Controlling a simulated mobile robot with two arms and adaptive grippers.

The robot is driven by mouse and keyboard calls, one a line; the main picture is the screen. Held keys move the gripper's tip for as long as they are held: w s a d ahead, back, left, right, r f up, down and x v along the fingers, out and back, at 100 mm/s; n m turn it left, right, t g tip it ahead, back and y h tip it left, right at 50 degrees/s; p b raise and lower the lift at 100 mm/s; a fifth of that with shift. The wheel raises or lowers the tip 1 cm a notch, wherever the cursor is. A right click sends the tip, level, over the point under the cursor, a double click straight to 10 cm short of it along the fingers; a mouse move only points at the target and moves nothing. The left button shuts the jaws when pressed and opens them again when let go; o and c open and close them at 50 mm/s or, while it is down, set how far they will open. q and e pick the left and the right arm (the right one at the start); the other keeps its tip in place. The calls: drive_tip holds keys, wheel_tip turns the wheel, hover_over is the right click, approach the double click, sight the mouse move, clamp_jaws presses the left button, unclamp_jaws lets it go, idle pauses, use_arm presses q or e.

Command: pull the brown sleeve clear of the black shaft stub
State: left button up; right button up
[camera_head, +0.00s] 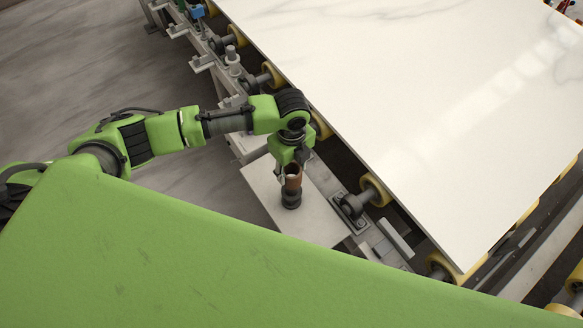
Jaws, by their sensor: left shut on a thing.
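The black shaft stub (291,200) stands on a pale grey plate (259,189), directly below the sleeve. The sleeve's lower end appears to be at the stub's top; from this angle I cannot tell whether it still sits around the stub. My right gripper is not in view.
A large white stone slab (420,110) lies on yellow rollers (375,190) to the right of the plate. A bearing block (350,208) sits beside the plate. Several fittings line the frame at the upper left. Bare grey floor (90,60) is at the left.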

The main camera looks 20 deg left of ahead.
sight(292, 164)
use_arm(q)
drive_tip(key=shift+r, duration=0.1)
wheel_tip(292, 164, up, 3)
drive_tip(key=p, duration=0.3)
drive_tip(key=shift+r, duration=1.4)
drive_tip(key=shift+b, duration=0.35)
